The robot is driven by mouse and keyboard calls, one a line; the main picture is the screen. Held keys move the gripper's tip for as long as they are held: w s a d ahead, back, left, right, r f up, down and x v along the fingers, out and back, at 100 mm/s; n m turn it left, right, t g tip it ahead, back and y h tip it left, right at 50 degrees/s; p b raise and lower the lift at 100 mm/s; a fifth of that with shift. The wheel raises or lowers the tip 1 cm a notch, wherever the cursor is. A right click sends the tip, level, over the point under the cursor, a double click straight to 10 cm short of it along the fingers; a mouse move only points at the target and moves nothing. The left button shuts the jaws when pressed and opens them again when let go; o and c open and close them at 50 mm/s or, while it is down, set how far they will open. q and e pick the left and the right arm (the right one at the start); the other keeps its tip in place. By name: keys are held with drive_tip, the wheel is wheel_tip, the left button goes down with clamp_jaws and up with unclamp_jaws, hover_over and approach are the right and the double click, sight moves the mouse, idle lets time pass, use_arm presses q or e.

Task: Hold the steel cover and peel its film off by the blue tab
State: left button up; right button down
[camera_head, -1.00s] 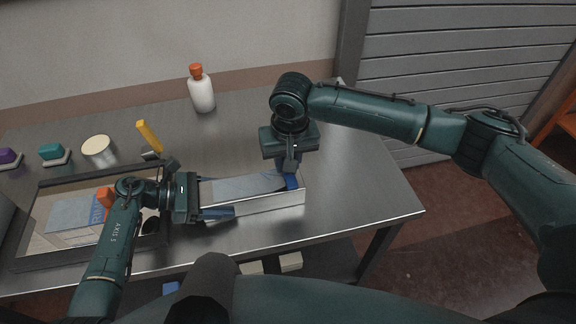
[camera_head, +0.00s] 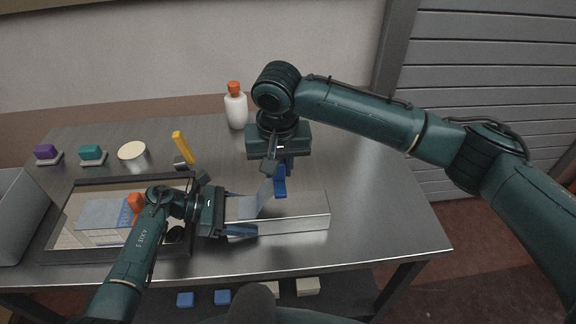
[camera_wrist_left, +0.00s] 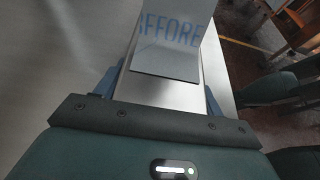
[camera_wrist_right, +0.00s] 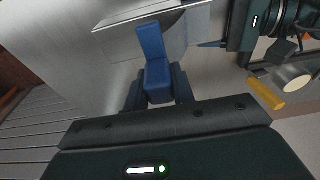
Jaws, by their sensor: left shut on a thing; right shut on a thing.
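The steel cover (camera_head: 305,212) lies along the bench, its right part bare and shiny. My left gripper (camera_head: 232,214) is shut on its left end; the cover also shows in the left wrist view (camera_wrist_left: 135,88). The translucent film (camera_head: 262,200) is lifted off the right part and folded back toward the left, still on the cover at its left part. In the left wrist view the film (camera_wrist_left: 168,62) shows blue lettering. My right gripper (camera_head: 280,170) is shut on the blue tab (camera_head: 280,182), above the cover; the right wrist view shows the tab (camera_wrist_right: 155,60) between the fingers.
A dark-rimmed tray (camera_head: 110,256) with an orange-handled item lies at the left. The bench's right end is clear.

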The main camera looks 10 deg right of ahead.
use_arm(q)
drive_tip(key=shift+f, duration=0.1)
use_arm(e)
drive_tip(key=shift+a+r, duration=0.15)
drive_tip(key=shift+r, duration=1.45)
drive_tip(key=shift+a+r, duration=0.15)
drive_tip(key=shift+r, duration=1.5)
drive_tip(key=shift+a+r, duration=0.15)
drive_tip(key=shift+r, duration=1.45)
use_arm(q)
drive_tip(key=o, duration=1.4)
